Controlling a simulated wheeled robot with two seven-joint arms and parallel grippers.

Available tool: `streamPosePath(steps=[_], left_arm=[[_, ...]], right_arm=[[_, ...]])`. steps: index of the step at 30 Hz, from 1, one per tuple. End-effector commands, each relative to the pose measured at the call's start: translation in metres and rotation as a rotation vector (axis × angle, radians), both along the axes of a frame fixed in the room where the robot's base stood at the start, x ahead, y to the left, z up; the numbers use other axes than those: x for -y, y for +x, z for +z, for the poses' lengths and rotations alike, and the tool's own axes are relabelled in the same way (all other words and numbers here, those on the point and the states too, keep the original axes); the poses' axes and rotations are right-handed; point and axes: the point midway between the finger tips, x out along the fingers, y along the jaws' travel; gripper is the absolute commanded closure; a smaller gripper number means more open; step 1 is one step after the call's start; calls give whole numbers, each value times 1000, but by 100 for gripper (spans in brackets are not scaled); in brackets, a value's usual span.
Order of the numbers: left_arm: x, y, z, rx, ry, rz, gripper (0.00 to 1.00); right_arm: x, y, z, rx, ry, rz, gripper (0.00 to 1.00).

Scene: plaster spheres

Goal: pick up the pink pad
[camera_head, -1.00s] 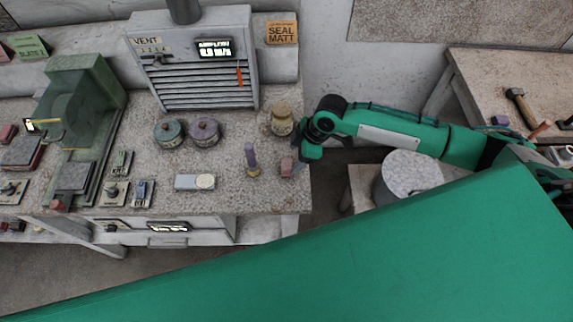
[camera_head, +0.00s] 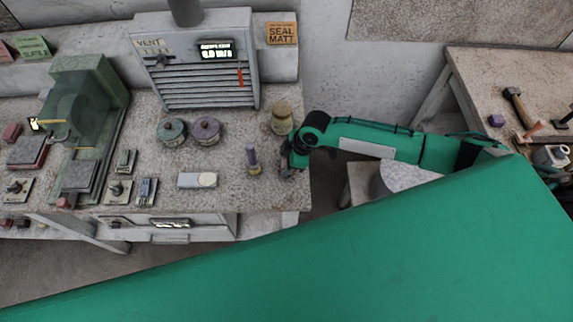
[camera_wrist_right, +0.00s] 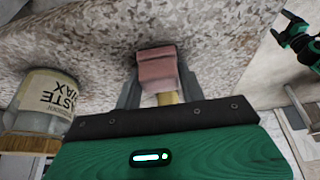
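The pink pad (camera_wrist_right: 157,70) is a small pink block on the speckled bench top, in the upper middle of the right wrist view. A yellowish part shows just below it. My right gripper (camera_wrist_right: 158,85) has one grey finger on each side of the pad; whether they touch it cannot be told.
A wax jar (camera_head: 282,117) stands close behind my right gripper; it also shows in the wrist view (camera_wrist_right: 42,103).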

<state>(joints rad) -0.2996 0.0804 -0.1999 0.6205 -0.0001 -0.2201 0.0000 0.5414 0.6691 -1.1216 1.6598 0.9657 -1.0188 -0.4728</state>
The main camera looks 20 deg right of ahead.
Motion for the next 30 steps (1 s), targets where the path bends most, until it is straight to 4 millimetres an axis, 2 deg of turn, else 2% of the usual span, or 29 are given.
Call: streamPosePath(steps=[11, 17, 20, 30], left_arm=[[0, 0, -1, -1, 0, 0, 20], [0, -1, -7, -1, 0, 0, 20], [0, -1, -15, -1, 0, 0, 20], [0, -1, -38, -1, -1, 0, 20]], right_arm=[[0, 0, 3, 1, 1, 0, 82], [0, 1, 22, 4, 1, 1, 82], [0, 1, 43, 5, 2, 3, 82], [0, 1, 144, 6, 0, 2, 82]])
